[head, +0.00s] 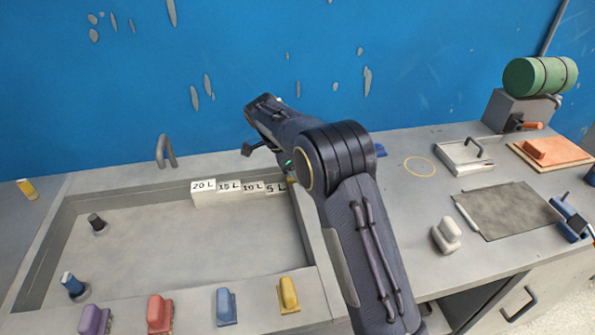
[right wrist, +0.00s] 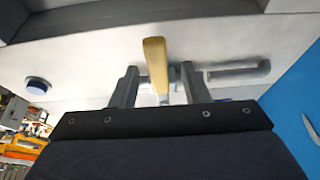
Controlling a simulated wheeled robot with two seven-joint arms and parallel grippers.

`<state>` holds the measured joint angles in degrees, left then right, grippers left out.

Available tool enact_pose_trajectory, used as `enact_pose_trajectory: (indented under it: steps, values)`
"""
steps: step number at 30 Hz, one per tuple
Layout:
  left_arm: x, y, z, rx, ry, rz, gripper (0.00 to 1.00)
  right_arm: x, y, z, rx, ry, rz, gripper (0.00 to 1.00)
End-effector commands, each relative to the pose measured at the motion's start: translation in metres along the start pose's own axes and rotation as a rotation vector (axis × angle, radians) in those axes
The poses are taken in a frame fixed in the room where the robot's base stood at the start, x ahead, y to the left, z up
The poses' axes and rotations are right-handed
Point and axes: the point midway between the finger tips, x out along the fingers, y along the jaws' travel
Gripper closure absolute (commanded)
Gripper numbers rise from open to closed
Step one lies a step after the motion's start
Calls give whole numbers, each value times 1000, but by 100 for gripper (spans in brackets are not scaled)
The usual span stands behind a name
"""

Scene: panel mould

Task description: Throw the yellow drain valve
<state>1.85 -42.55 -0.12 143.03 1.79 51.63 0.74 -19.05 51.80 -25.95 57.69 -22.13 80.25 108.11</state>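A yellow lever handle (right wrist: 155,62), which looks like the drain valve, stands up between the fingers of my right gripper (right wrist: 159,71) in the right wrist view. The two fingers are apart, one on each side of the lever, with a visible gap on both sides. In the head view my right arm reaches over the right edge of the basin (head: 312,245) towards the back wall. There its wrist hides the lever and most of the gripper. My left gripper is not in view.
Labelled white blocks (head: 204,192) stand at the basin's back right. Purple, red, blue and yellow (head: 289,295) handled pieces line the front rim. A grey loop handle (head: 166,151) stands behind the basin. A green cylinder (head: 540,76) and dark mat (head: 507,211) are at the right.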

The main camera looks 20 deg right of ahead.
Motion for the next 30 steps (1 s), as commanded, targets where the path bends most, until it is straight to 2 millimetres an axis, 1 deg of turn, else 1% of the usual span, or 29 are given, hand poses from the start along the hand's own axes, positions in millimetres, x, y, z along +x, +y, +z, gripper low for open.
enact_pose_trajectory:
  steps: [4, 7, 11, 15, 18, 21, 24, 30]
  values:
    - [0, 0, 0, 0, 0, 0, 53, 0, 0, 0, -1, 0, 1, 58]
    - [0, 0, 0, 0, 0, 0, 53, -7, 0, 0, -2, 0, -1, 58]
    - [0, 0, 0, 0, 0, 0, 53, -27, 0, 0, -2, 0, -3, 58]
    - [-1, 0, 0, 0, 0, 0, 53, -52, 0, 0, 0, 0, -3, 58]
    - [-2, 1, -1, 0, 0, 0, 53, -66, -1, 1, 0, -1, -3, 58]
    - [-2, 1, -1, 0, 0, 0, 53, -74, 0, 1, -1, 0, -2, 58]
    - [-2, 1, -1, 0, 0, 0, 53, -78, 0, 0, -1, 0, 1, 58]
    - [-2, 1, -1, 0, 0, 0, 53, -78, 0, 0, -1, 0, 1, 58]
